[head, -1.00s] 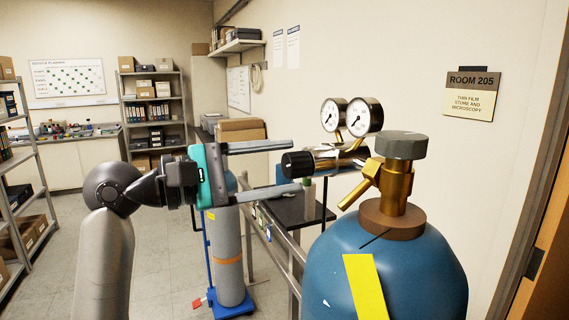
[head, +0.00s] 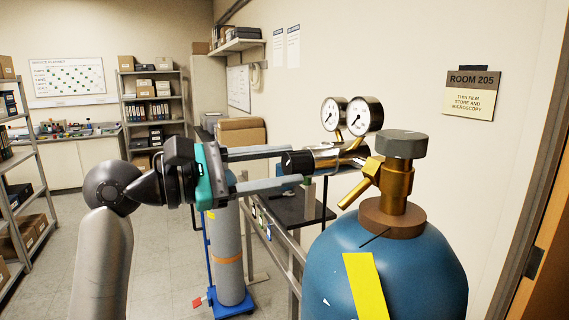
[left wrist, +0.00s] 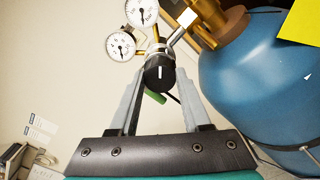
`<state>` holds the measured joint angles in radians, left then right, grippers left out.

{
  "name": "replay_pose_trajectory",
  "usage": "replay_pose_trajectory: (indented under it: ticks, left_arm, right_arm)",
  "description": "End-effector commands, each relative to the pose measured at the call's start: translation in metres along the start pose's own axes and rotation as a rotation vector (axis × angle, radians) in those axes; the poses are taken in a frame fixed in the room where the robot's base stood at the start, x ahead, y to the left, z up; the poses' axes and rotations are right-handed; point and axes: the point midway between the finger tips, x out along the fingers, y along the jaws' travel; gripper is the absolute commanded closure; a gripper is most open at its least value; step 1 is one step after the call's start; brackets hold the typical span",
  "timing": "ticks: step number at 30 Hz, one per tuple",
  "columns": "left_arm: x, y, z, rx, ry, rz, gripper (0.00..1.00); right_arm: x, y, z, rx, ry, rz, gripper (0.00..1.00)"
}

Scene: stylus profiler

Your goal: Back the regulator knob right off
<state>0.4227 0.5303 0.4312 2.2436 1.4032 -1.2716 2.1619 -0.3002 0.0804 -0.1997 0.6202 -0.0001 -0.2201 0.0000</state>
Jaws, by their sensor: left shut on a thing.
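The black regulator knob (head: 297,162) sits at the left end of the chrome regulator body (head: 326,156). In the left wrist view the knob (left wrist: 160,74) faces me with an upright white mark. My left gripper (head: 298,166) reaches in from the left, one finger above the knob and one below. It is shut on the knob, and the fingers partly cover its sides. Two round gauges (head: 363,116) stand on the regulator, which joins the brass valve (head: 396,182) of the blue cylinder (head: 415,265). My right gripper is not in view.
A grey cylinder (head: 229,265) stands on a blue base behind my left gripper. A dark bench (head: 292,208) with a metal frame lies behind the regulator. The wall with a room sign (head: 470,94) is to the right. Open floor lies at the left.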

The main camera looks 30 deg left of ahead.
Motion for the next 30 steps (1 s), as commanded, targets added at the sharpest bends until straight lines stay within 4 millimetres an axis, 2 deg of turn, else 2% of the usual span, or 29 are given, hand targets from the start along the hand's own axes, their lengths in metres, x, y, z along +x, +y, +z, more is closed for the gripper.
replay_pose_trajectory:
  ticks: [17,26,27,30]
  left_arm:
    - [-0.0002,0.0005,-0.0002,-0.816,0.000,0.001,1.00]
    - [-0.0017,0.0037,0.0003,-0.862,-0.004,0.011,1.00]
    - [-0.0017,0.0039,0.0004,-0.862,-0.005,0.012,0.49]
    - [-0.0017,0.0037,0.0004,-0.861,-0.004,0.011,0.38]
  right_arm:
    - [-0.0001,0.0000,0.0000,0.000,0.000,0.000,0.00]
    - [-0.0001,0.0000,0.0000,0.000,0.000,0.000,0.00]
    - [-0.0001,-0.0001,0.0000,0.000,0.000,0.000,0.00]
    - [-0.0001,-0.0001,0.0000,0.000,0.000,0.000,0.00]
